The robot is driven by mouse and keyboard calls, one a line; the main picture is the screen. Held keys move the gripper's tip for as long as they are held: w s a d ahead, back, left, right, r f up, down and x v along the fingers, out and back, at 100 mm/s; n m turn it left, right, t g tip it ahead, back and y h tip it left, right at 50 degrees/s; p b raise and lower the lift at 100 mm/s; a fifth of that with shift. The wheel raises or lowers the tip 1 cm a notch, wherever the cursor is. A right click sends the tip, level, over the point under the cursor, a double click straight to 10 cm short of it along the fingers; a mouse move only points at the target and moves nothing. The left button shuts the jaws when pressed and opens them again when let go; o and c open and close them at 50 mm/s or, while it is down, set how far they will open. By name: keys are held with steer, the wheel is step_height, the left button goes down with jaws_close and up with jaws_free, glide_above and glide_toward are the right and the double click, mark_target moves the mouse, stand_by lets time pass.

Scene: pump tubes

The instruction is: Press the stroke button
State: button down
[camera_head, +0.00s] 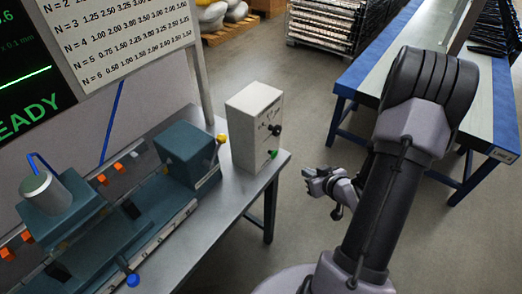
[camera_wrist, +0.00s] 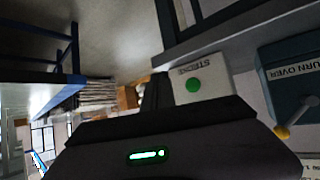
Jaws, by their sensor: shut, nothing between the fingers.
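The stroke button is a small green button (camera_head: 272,154) low on the front of a pale control box (camera_head: 250,115), which also carries a black knob (camera_head: 275,130). In the wrist view the green button (camera_wrist: 193,85) shows beside the word STROKE, which appears turned upside down on the box's pale face. My gripper (camera_head: 311,180) is to the right of the box, off the table edge and apart from the button. It is shut and empty. In the wrist view its dark body fills the lower middle, and the box is partly hidden behind it.
The box stands near the right end of a grey table (camera_head: 232,205). A teal machine block (camera_head: 187,152) with a yellow knob (camera_head: 221,139) is to its left; the wrist view shows a TURN OVER label (camera_wrist: 292,70). A blue-edged bench (camera_head: 350,80) stands behind my arm. Floor between is clear.

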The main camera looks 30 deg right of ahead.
mark_target(274, 154)
steer(key=shift+d, duration=0.15)
steer(key=w+a+b, duration=0.1)
steer(key=w+a, duration=0.2)
steer(key=w, duration=0.5)
steer(key=shift+a, duration=0.2)
steer(key=shift+w, duration=0.15)
stand_by(1.8)
steer(key=shift+w+a+b, duration=0.2)
steer(key=shift+w+b, duration=0.15)
steer(key=shift+b, duration=0.05)
steer(key=shift+w+a, duration=0.3)
steer(key=shift+w, duration=0.5)
stand_by(0.8)
steer(key=shift+s, duration=0.1)
steer(key=shift+s+d+b, duration=0.15)
steer(key=shift+s+d, duration=0.1)
steer(key=shift+s, duration=0.3)
steer(key=shift+s+d+b, duration=0.15)
steer(key=shift+s+d, duration=0.05)
steer(key=shift+s, duration=0.35)
